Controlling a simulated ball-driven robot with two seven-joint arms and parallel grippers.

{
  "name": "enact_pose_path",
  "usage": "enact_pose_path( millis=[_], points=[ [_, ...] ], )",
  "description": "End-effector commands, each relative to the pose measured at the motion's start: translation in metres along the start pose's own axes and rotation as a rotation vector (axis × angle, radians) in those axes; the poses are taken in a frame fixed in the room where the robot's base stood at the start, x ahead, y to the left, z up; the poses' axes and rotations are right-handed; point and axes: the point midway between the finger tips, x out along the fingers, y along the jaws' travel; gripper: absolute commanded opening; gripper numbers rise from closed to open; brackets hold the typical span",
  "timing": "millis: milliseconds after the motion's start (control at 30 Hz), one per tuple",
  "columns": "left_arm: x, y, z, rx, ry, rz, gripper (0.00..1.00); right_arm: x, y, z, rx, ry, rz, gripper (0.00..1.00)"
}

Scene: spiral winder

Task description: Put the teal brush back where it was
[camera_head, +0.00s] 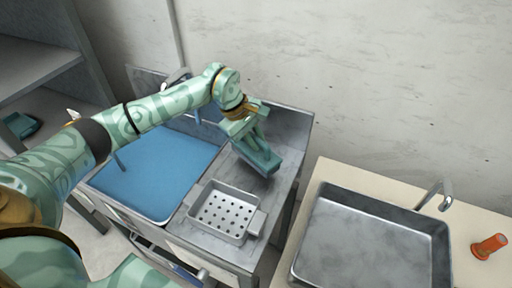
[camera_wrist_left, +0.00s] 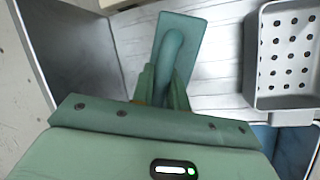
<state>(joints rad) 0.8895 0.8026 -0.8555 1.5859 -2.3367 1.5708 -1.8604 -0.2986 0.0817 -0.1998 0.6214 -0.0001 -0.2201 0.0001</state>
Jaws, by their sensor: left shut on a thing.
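The teal brush (camera_head: 262,162) is at the end of my left arm, over the grey worktop to the right of the blue basin. My left gripper (camera_head: 250,138) is shut on its handle. In the left wrist view the brush (camera_wrist_left: 187,28) shows as a flat teal block with a raised handle, and the fingers of my left gripper (camera_wrist_left: 163,88) close around that handle. I cannot tell whether the brush touches the worktop. My right gripper is not in view.
A perforated grey tray (camera_head: 226,213) sits on the worktop in front of the brush. A blue-bottomed basin (camera_head: 160,175) lies to its left. A metal sink (camera_head: 372,240) and an orange cup-like object (camera_head: 489,246) are on the right counter. A teal item (camera_head: 22,124) lies on the left shelf.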

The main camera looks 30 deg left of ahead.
Motion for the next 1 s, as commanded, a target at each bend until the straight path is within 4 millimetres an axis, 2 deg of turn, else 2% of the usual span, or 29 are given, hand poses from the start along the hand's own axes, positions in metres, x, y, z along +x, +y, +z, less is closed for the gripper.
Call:
enact_pose_path(
  millis=[33,133,500,533,600,867,1000],
  points=[
    [0.011,-0.004,-0.002,-0.003,-0.003,-0.003,0.00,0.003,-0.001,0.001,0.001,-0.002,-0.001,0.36],
    [0.026,-0.009,-0.006,-0.002,-0.003,-0.003,0.00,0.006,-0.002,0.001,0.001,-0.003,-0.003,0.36],
    [0.031,-0.010,-0.008,-0.001,0.001,-0.001,0.00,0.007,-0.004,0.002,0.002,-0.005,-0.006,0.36],
    [0.030,-0.010,-0.008,-0.001,0.001,-0.002,0.24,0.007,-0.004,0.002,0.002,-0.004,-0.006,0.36],
    [0.030,-0.010,-0.008,-0.001,0.001,-0.002,0.37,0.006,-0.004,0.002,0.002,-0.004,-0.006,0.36],
    [0.031,-0.011,-0.007,-0.002,0.000,-0.005,0.37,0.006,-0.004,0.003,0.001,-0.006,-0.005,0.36],
    [0.023,-0.010,-0.007,-0.001,0.001,-0.004,0.37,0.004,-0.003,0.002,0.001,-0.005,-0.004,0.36]
  ],
)
